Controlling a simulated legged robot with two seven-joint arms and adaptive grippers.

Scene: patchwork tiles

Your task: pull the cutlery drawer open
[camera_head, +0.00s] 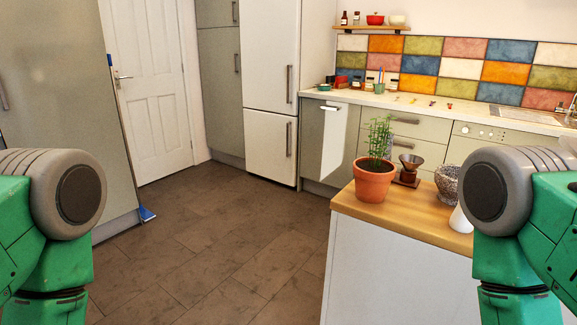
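A bank of pale drawers (430,126) with horizontal bar handles stands under the back counter, right of centre. Its top drawer front looks closed, with a handle (404,121) across it. I cannot tell which drawer is the cutlery drawer. The lower drawers are partly hidden by the potted plant (374,180), the coffee dripper (409,163) and the wooden-topped island (404,214). My green arms show at the left and right edges, but neither gripper is in view. Both arms are far from the drawers.
A cabinet with a hanging white towel (333,140) stands left of the drawers, beside the white fridge (270,75). A stone mortar (447,183) sits on the island. The dark tiled floor (225,235) is clear in the middle. A blue broom (146,214) leans at left.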

